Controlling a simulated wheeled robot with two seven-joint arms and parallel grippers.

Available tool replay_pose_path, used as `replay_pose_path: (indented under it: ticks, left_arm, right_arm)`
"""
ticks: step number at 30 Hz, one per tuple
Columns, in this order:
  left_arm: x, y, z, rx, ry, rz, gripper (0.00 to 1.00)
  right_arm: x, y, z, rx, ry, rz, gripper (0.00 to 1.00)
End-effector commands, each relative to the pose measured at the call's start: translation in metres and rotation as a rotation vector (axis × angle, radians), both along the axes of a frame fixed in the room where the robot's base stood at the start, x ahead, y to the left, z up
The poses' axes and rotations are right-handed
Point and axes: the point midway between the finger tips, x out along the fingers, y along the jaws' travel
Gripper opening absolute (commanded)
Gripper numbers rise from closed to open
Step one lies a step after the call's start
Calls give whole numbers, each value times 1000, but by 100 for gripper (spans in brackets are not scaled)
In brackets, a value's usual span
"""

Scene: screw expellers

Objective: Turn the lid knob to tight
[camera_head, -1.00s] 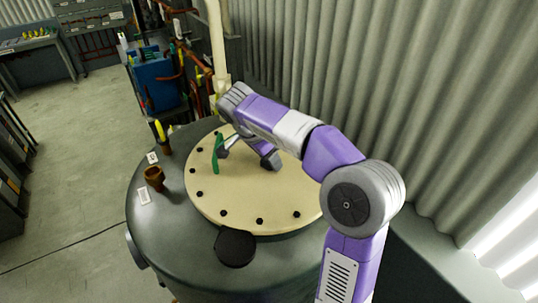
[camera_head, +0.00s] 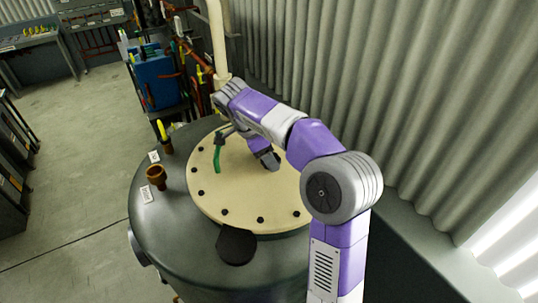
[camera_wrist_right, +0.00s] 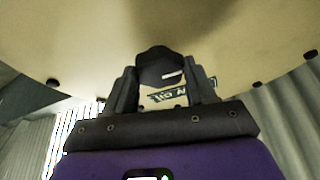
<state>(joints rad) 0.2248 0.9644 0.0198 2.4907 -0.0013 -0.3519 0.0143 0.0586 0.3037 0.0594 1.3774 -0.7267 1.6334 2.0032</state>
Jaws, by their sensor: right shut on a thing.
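The lid (camera_head: 232,195) is a round cream disc with dark bolts on a grey tank in the head view. My right gripper (camera_head: 271,164) reaches down to the lid's middle. In the wrist view my right gripper (camera_wrist_right: 166,85) is shut on the dark lid knob (camera_wrist_right: 160,66), with a finger on each side. The knob bears a short white mark. A label (camera_wrist_right: 168,97) with dark lettering shows by the knob, partly hidden by the gripper; I cannot read it fully. In the head view the gripper and arm hide the knob. My left gripper is not in view.
A green handle (camera_head: 217,160) stands on the lid left of my gripper. A brown fitting (camera_head: 156,176) and a black round cover (camera_head: 237,245) sit on the tank top. A corrugated wall (camera_head: 390,100) rises behind and right. Open floor (camera_head: 70,150) lies left.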

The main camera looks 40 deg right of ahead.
Motion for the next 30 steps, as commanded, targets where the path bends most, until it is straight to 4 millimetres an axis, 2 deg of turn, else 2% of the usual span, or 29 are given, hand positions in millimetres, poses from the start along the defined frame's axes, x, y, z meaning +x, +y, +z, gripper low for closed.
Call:
replay_pose_path:
  ticks: [5,6,11,20,23,30]
  left_arm:
    - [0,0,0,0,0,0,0]
    - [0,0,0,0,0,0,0]
    - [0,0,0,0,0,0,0]
    - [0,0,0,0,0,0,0]
    - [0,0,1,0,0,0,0]
    - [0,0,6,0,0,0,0]
  right_arm:
    - [0,0,1,0,-6,-2,25]
    - [0,0,1,0,-6,-2,58]
    - [0,0,1,-1,-4,-2,81]
    - [1,1,2,0,-2,-1,81]
    - [3,4,12,-1,-4,1,81]
    - [8,19,50,0,-5,0,81]
